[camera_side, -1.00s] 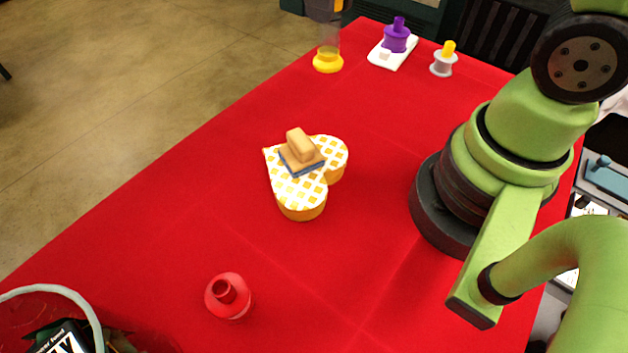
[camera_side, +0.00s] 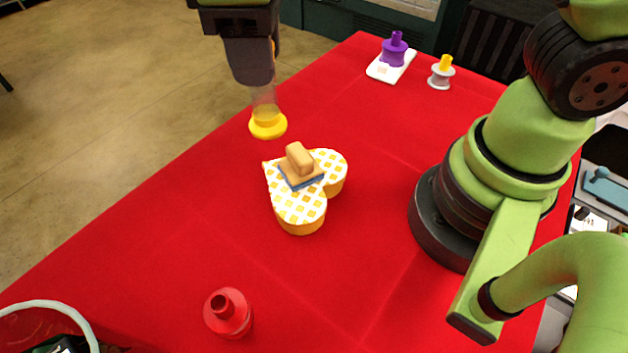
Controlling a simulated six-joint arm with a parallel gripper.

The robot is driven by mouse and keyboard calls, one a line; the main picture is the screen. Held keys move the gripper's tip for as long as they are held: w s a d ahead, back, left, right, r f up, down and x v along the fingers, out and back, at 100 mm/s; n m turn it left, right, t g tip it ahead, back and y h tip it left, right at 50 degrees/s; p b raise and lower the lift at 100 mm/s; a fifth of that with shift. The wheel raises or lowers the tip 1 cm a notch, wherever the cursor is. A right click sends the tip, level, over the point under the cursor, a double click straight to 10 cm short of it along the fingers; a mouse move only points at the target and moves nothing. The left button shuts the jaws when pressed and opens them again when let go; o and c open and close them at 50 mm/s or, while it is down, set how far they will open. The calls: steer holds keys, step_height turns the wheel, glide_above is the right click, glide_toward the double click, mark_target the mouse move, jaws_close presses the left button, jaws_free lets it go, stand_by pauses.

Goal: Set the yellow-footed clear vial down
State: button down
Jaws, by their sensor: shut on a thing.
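The clear vial (camera_side: 264,98) with its yellow foot (camera_side: 268,126) hangs upright below my gripper (camera_side: 256,80) at the upper left of the side view. My gripper is shut on the vial's upper part, and the dark fingers hide its top. The foot shows just behind and left of the heart-shaped box, over the red table's left edge area. I cannot tell whether the foot touches the cloth or is a little above it.
A heart-shaped yellow-checked box (camera_side: 300,205) with a wooden-handled block (camera_side: 300,165) on it stands mid-table. A red bottle-like piece (camera_side: 228,312) stands in front. A purple piece (camera_side: 394,50) on a white tray (camera_side: 384,74) and a grey-yellow piece (camera_side: 441,74) stand at the back. The red tabletop (camera_side: 150,240) is clear at left.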

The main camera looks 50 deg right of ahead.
steer(key=s+a+n, duration=0.5)
steer(key=s+a, duration=0.1)
steer(key=a, duration=0.3)
step_height(320, 180, down, 16)
steer(key=shift+r, duration=0.25)
steer(key=shift+f, duration=0.1)
stand_by(0.3)
steer(key=c, duration=0.8)
jaws_free()
